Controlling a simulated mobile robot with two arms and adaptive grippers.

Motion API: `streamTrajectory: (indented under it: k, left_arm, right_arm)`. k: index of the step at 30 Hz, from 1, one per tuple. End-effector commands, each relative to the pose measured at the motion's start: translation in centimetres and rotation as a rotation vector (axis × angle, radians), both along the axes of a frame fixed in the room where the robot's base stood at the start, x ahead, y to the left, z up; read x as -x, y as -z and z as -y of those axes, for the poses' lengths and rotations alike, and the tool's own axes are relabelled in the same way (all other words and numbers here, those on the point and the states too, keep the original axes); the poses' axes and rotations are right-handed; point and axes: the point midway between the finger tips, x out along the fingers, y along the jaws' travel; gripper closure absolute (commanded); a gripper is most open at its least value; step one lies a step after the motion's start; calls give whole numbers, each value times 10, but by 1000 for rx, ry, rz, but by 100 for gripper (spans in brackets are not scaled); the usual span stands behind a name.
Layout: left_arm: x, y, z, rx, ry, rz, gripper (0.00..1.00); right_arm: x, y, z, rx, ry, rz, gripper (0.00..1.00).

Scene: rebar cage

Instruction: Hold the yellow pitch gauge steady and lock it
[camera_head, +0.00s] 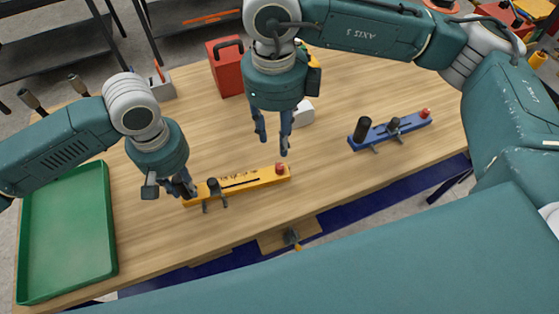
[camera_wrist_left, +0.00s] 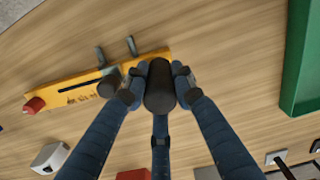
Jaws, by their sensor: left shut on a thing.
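The yellow pitch gauge (camera_head: 240,182) lies on the wooden table, with a red button (camera_head: 280,168) at its right end and a dark knob (camera_head: 214,186) nearer its left end. My left gripper (camera_head: 188,190) is at its left end. In the left wrist view, the fingers (camera_wrist_left: 160,90) are closed around the gauge's upright black grip (camera_wrist_left: 160,85); the yellow bar (camera_wrist_left: 85,88) extends left to the red button (camera_wrist_left: 35,105). My right gripper (camera_head: 273,145) hangs above the table behind the red button, fingers apart and empty, not touching the gauge.
A blue gauge (camera_head: 385,132) of similar shape lies to the right. A green tray (camera_head: 112,235) stands at the left. A red box (camera_head: 226,68) and a white object (camera_head: 303,112) are behind my right gripper. The table between the two gauges is clear.

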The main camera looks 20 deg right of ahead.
Motion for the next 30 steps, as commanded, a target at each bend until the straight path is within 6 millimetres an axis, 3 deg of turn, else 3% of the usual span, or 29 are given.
streamTrajectory:
  k: [6, 14, 30]
  left_arm:
    - [-1, -1, 0, 0, -1, 1, 100]
    - [0, 0, 0, 0, -1, 1, 100]
    - [0, -1, 0, 1, 0, 1, 100]
  right_arm:
    - [0, -3, -1, 1, 299, 10, 63]
    - [0, 5, 0, 2, 405, 12, 63]
    - [0, 101, 3, 3, 404, 11, 63]
